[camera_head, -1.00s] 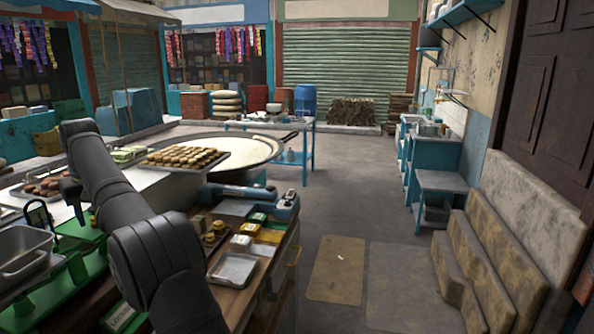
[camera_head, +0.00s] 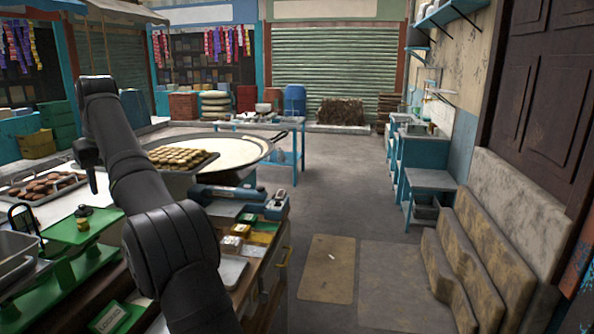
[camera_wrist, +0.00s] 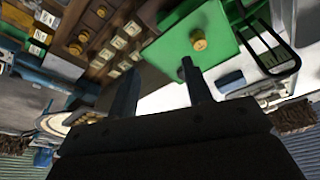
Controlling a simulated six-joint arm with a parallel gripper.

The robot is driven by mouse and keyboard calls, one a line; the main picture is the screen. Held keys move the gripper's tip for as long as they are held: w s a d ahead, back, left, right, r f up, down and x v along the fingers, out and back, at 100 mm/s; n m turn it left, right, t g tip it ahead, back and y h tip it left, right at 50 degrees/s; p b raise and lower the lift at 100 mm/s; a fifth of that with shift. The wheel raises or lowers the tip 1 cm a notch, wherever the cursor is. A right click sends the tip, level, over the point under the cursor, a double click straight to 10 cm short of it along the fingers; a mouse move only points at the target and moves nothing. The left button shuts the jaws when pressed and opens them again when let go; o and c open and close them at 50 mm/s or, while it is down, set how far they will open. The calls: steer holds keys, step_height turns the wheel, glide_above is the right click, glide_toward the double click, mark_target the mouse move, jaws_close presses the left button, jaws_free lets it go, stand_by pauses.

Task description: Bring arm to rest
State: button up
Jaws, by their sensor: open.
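My black arm rises from the bottom of the head view and bends over at its top on the left. My gripper hangs from this bend, small and dark (camera_head: 91,168), above the counter. In the wrist view my gripper (camera_wrist: 157,84) shows two dark fingers set well apart, with nothing between them. The fingers touch nothing that I can see. A green scale (camera_head: 70,232) with a small brass weight (camera_head: 83,223) stands beneath and left of the arm. Its green plate also shows in the wrist view (camera_wrist: 218,40).
A tray of round pastries (camera_head: 160,160) sits by a wide pan of milk (camera_head: 240,150). A blue-grey tool (camera_head: 235,194) and small boxes lie on the wooden counter, right of my arm. A tray of brown food (camera_head: 40,187) is at left.

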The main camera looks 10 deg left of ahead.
steer(key=w+d+r, duration=0.2)
steer(key=d, duration=0.2)
steer(key=s+d+f, duration=0.2)
steer(key=d+f, duration=0.6)
steer(key=d, duration=0.1)
steer(key=s+d+f, duration=0.3)
steer(key=d+f, duration=0.5)
steer(key=d, duration=0.2)
steer(key=shift+n, duration=0.4)
steer(key=shift+s, duration=0.1)
steer(key=o, duration=1.2)
steer(key=shift+a, duration=0.1)
steer(key=s+a+r+n+t, duration=0.1)
steer(key=s+a+n, duration=0.1)
steer(key=a, duration=0.5)
steer(key=s+a+r+n+t, duration=0.1)
steer(key=s+a+n, duration=0.15)
steer(key=a, duration=0.55)
steer(key=shift+t+h, duration=0.3)
steer(key=shift+h, duration=0.1)
steer(key=x, duration=1)
steer(key=shift+w+d, duration=0.1)
steer(key=shift+w, duration=0.15)
